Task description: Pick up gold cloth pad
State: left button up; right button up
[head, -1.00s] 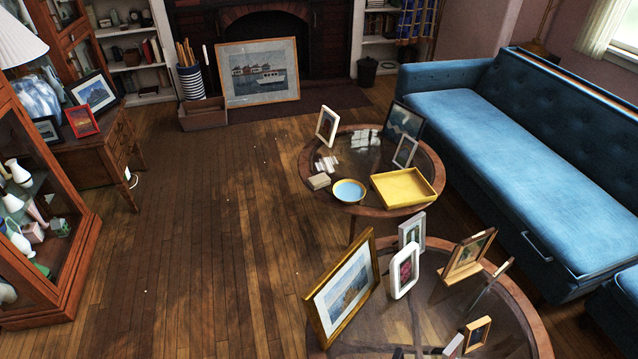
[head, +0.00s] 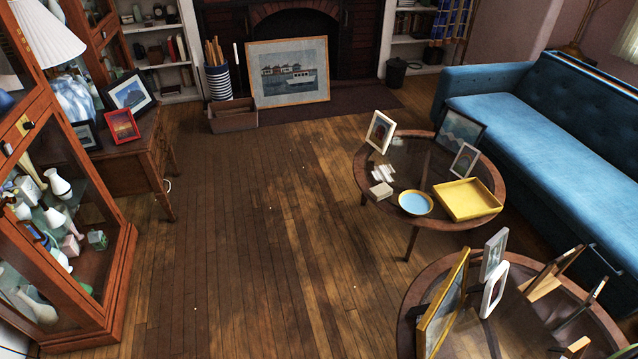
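No thing in the head view is plainly a gold cloth pad. A small beige, flat-topped block (head: 381,190) lies near the left edge of the far round table (head: 362,180); I cannot tell if it is cloth. Beside it are small whitish pieces (head: 383,172), too small to make out. A yellow tray (head: 467,214) and a blue bowl with a yellow rim (head: 415,203) stand on the same table. Neither of my grippers is in view.
A near round table (head: 410,310) with several picture frames fills the lower right. A blue sofa (head: 545,125) stands at the right, a glass-fronted cabinet (head: 125,260) at the left. The wooden floor (head: 255,230) between them is mostly clear, with small white specks.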

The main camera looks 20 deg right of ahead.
aim_at(380, 191)
jog(key=i+j, duration=0.1)
jog(key=i, duration=0.35)
jog(key=i+j, duration=0.15)
jog(key=i, duration=0.35)
jog(key=i+j, duration=0.1)
jog(key=i, duration=0.35)
jog(key=i+z, duration=0.55)
jog(key=z, duration=0.3)
jog(key=i+j+z, duration=0.25)
jog(key=z, duration=0.15)
jog(key=i+j+z, duration=0.25)
jog(key=z, duration=0.2)
